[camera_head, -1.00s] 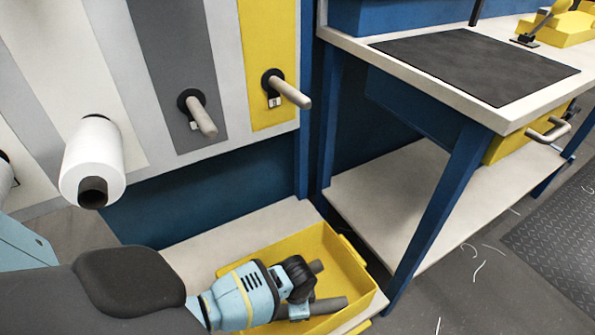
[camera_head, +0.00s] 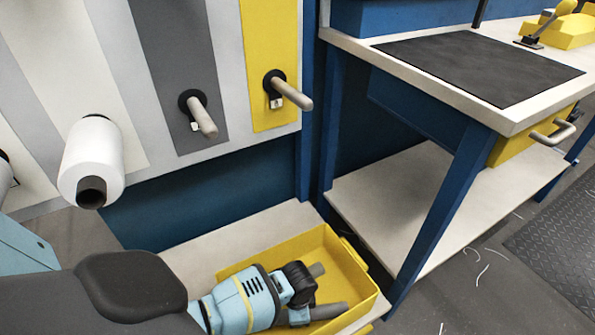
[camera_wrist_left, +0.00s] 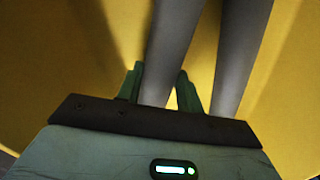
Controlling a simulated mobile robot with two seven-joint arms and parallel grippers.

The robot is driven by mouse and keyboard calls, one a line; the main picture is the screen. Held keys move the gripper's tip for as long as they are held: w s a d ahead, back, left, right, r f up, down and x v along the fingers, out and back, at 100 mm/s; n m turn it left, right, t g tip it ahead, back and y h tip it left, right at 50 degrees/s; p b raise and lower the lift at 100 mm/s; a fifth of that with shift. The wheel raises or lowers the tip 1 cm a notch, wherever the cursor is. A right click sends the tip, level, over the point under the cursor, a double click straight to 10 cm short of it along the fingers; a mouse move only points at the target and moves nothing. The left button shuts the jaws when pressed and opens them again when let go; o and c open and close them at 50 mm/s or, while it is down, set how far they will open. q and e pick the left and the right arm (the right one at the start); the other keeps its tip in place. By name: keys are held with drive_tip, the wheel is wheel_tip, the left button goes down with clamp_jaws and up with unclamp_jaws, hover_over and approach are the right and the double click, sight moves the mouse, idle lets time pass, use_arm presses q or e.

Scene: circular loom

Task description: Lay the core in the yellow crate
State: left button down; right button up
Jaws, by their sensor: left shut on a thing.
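The yellow crate (camera_head: 352,270) sits low on a pale shelf at the bottom of the head view. My left gripper (camera_head: 300,314) reaches down into it, partly hidden by my own wrist. In the left wrist view its green fingers (camera_wrist_left: 160,90) are shut on a grey core (camera_wrist_left: 172,45), which also shows in the head view (camera_head: 331,311). The held core lies low within the crate walls; I cannot tell whether it touches the floor. A second grey core (camera_wrist_left: 242,50) lies beside it, its end showing in the head view (camera_head: 318,269). My right gripper is not in view.
A white roll (camera_head: 92,160) hangs on a wall peg at left. Bare pegs stick out of the grey panel (camera_head: 203,118) and yellow panel (camera_head: 292,95). A blue-legged bench (camera_head: 440,200) with a dark mat (camera_head: 475,62) stands close right of the crate.

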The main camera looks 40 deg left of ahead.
use_arm(q)
drive_tip(key=shift+f, duration=0.1)
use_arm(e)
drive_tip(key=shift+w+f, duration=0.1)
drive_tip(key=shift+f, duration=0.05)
use_arm(q)
drive_tip(key=c, duration=0.8)
unclamp_jaws()
drive_tip(key=shift+c, duration=0.2)
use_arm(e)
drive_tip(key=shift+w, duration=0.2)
use_arm(q)
wheel_tip(320, 180, up, 7)
drive_tip(key=p, duration=0.3)
drive_tip(key=shift+p, duration=0.3)
drive_tip(key=shift+r, duration=0.45)
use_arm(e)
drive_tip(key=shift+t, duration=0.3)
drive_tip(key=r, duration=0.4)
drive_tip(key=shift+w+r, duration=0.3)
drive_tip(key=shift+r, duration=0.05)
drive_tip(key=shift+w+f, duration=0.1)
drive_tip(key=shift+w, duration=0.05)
